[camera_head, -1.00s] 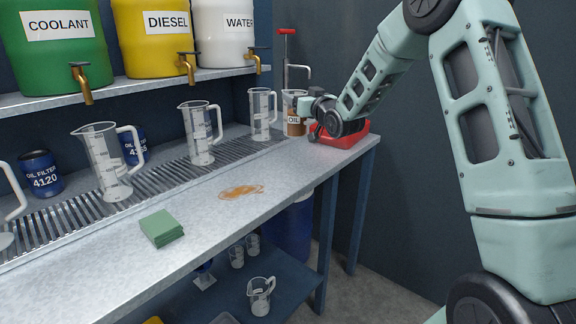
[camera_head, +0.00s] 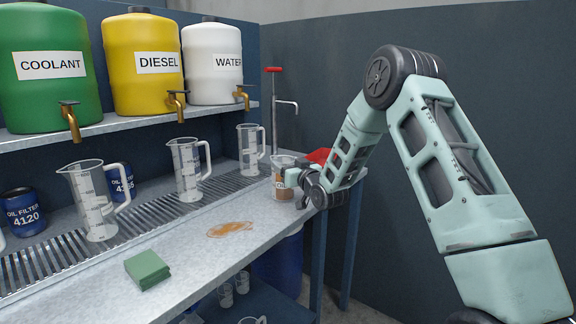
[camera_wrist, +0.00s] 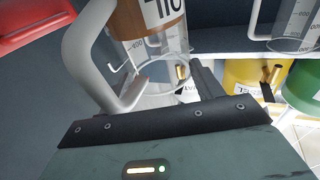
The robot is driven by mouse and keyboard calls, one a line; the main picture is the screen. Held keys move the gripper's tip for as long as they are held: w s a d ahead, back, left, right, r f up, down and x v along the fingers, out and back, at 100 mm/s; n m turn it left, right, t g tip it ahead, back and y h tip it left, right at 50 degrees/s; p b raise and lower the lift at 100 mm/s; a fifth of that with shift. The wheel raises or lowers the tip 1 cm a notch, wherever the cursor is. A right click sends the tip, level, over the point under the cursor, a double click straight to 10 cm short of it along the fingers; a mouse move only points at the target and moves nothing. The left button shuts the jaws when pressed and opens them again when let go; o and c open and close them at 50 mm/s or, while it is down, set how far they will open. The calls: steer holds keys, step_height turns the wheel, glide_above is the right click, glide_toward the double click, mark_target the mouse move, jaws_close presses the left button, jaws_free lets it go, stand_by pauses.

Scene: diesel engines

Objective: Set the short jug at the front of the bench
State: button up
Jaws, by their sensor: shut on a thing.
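The short jug (camera_head: 283,181) is clear, with an OIL label and brown liquid in it. It is over the far right part of the bench (camera_head: 205,255) and looks close to upright. My gripper (camera_head: 298,182) is at its right side, shut on it. In the wrist view the jug (camera_wrist: 152,25), its pale handle and its label show close beyond the dark gripper edge. The exact grip and the fingertips are mostly hidden. I cannot tell whether the jug's base touches the bench.
Tall clear jugs (camera_head: 187,170) stand on the grate behind. A green cloth stack (camera_head: 147,269) and a brown spill (camera_head: 230,229) lie on the bench front. A red tray (camera_head: 319,156) is behind my gripper, near a pump with a red handle (camera_head: 273,70).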

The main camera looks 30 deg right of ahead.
steer(key=o, duration=1.6)
steer(key=shift+f, duration=0.15)
